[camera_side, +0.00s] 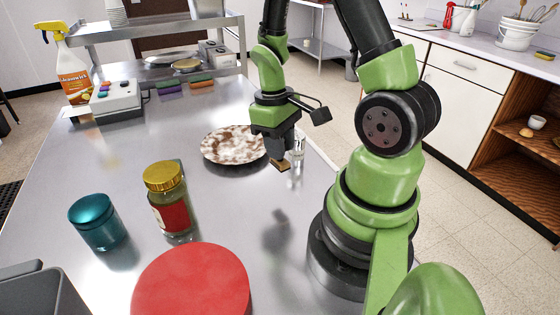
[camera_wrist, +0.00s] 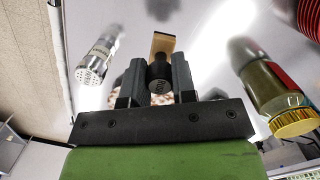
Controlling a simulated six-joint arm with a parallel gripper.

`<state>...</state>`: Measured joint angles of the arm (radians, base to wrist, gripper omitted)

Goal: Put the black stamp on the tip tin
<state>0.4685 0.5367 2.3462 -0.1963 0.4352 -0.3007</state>
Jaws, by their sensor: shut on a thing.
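My gripper (camera_side: 278,153) is shut on the black stamp and holds it above the steel counter. In the wrist view, the stamp's black handle (camera_wrist: 159,72) sits between the two fingers, with its wooden block (camera_wrist: 162,43) beyond them. In the side view, only the small wooden block (camera_side: 283,167) shows clearly below the fingers. A teal lidded tin (camera_side: 98,223) stands at the left of the counter, and a large round red thing (camera_side: 193,284) is at the near edge. No label shows which is the tip tin.
A gold-lidded jar (camera_side: 166,200) stands between the teal tin and my gripper. A brown-and-white plate (camera_side: 232,145) lies behind the gripper, and a clear shaker (camera_side: 299,146) stands close beside it. A spray bottle (camera_side: 70,75) and card terminal (camera_side: 113,99) are far left.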

